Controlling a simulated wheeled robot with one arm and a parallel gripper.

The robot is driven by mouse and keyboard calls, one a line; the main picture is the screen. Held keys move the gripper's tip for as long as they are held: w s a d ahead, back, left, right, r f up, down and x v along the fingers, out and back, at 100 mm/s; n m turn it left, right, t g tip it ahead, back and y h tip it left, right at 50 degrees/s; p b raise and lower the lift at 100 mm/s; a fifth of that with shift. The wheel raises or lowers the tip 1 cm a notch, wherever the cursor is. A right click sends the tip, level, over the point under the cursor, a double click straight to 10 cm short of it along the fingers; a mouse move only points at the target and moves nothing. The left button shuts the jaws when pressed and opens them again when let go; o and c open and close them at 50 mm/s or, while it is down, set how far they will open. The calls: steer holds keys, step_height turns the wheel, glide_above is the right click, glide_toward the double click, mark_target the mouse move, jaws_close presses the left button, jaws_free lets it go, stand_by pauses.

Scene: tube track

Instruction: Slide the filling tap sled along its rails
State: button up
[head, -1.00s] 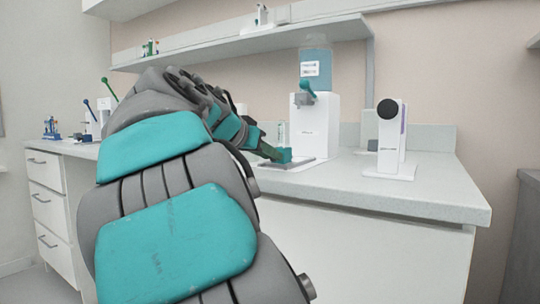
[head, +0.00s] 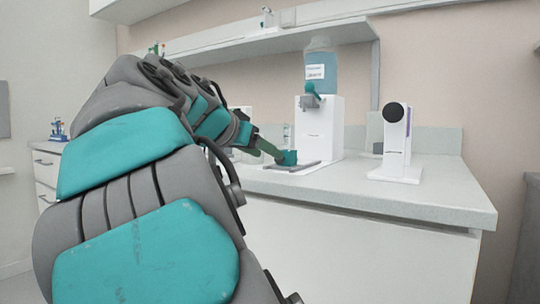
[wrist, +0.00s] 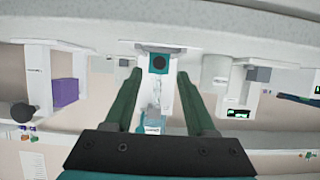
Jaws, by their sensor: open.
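The teal tap sled (head: 287,157) sits on a low grey rail frame (head: 305,167) on the counter, in front of the white dispenser (head: 325,128). In the wrist view the sled (wrist: 158,63) is a teal block with a dark round spot. My gripper (head: 276,152) is beside the sled in the head view. In the wrist view my gripper's (wrist: 159,74) two long green fingers are spread wide, with the block centred between their tips. I cannot tell whether either finger touches it. The dispenser carries a blue bottle (head: 320,70) and a teal tap (head: 311,98).
A white device with a black round head (head: 394,112) stands to the right on the counter (head: 440,195). A shelf (head: 250,43) runs above the counter. A blue item (head: 58,130) stands at the far left. The counter's front right is clear.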

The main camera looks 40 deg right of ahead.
steer(key=v, duration=0.4)
stand_by(0.3)
